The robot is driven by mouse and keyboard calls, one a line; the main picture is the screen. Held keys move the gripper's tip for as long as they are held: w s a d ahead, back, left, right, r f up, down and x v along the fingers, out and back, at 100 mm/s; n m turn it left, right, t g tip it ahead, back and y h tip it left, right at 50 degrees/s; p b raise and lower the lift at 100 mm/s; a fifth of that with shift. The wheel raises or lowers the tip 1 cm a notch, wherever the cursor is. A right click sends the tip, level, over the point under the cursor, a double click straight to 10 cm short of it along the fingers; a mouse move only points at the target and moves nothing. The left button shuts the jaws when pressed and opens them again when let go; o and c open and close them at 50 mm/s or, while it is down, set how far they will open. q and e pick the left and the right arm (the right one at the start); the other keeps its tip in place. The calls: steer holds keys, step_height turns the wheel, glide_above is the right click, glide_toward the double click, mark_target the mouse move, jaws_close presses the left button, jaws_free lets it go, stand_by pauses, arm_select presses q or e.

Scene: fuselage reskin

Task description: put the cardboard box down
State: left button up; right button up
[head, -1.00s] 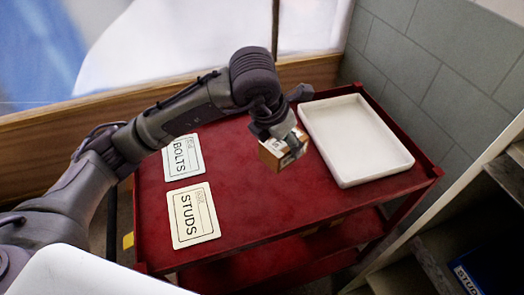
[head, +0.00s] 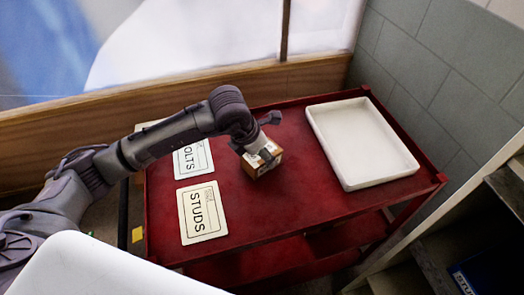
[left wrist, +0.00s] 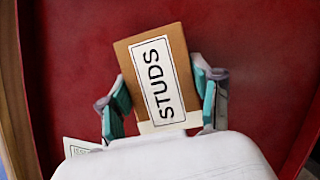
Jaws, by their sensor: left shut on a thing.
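The cardboard box (head: 262,162) is small and brown with a white label. In the left wrist view the box (left wrist: 158,75) reads STUDS on its label. My left gripper (head: 256,156) is shut on the box, and its teal-padded fingers (left wrist: 160,105) lie on either side of it. The box is over the red cart top (head: 290,205), between the cards and the white tray. I cannot tell whether it touches the surface. My right gripper is not in view.
A white STUDS card (head: 203,212) and a partly covered BOLTS card (head: 193,160) lie on the cart's left side. An empty white tray (head: 362,180) is at the right. The cart's front middle is clear. Shelving (head: 470,240) stands at the lower right.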

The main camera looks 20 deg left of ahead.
arm_select(q)
steer(key=shift+r, duration=0.1)
steer(key=o, duration=1.6)
steer(key=shift+c, duration=0.2)
steer(key=shift+r, duration=0.1)
steer(key=b+v, duration=0.1)
steer(key=v, duration=1)
steer(key=shift+s+r, duration=0.3)
steer(key=shift+a, duration=0.15)
